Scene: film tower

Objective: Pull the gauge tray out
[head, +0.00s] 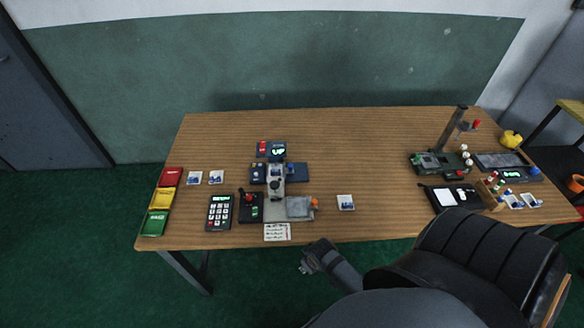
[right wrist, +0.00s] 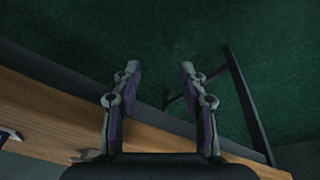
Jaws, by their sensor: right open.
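A grey gauge device (head: 275,185) stands on the table left of centre. My right gripper (head: 309,261) is in front of the table's front edge, below and apart from the tray. In the right wrist view the right gripper (right wrist: 160,72) is open and empty, with floor between its fingers. The tray does not show there. My left gripper is not in view.
A keypad (head: 219,212) and a joystick box (head: 250,207) stand left of the gauge. A white card (head: 277,231) lies in front of it, a small white tray (head: 345,202) to its right. A black chair (head: 470,262) blocks the right front. The table (head: 375,165) is bare at centre.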

